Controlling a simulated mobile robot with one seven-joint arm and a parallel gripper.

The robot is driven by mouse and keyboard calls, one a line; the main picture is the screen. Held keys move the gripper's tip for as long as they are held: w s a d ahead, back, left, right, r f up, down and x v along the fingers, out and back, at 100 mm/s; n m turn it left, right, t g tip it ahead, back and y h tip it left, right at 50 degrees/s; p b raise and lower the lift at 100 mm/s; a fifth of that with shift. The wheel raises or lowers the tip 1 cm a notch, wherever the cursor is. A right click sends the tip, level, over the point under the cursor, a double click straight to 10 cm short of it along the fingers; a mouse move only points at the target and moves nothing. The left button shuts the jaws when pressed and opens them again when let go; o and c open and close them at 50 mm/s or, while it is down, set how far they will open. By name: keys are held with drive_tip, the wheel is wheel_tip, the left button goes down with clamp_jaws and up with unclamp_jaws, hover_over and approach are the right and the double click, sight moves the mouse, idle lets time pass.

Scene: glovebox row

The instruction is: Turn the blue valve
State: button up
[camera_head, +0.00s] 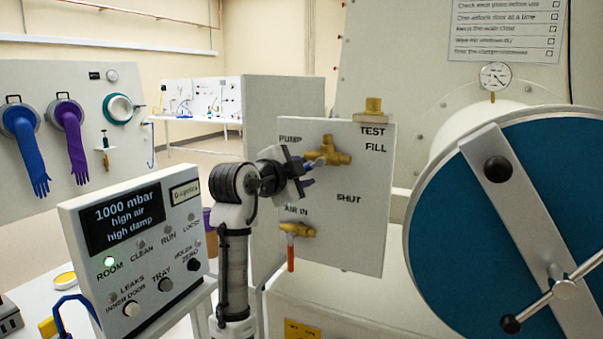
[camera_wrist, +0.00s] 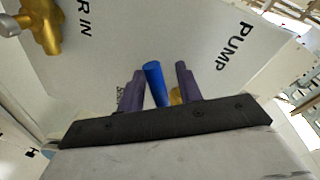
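The blue valve is a brass body (camera_head: 330,152) with a blue handle (camera_head: 315,163), on the white panel beside the PUMP label. My gripper (camera_head: 307,172) is at this handle in the head view and partly covers it. In the wrist view the blue handle (camera_wrist: 153,82) stands between the two dark fingers of my gripper (camera_wrist: 160,70). The fingers are apart, with a clear gap on the handle's right side and a narrow one on its left. A bit of brass (camera_wrist: 175,96) shows near the right finger; most of the valve body is hidden there.
A second brass valve (camera_head: 296,229) with a red handle (camera_head: 291,256) is below, at AIR IN. A brass fitting (camera_head: 373,106) tops the panel (camera_head: 362,235). A large blue round door (camera_head: 470,220) is at right; a control box (camera_head: 135,255) reading 1000 mbar is at left.

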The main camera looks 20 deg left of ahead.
drive_tip(key=b+v, duration=0.3)
drive_tip(key=v, duration=1)
drive_tip(key=shift+s, duration=0.4)
drive_tip(key=shift+c, duration=0.4)
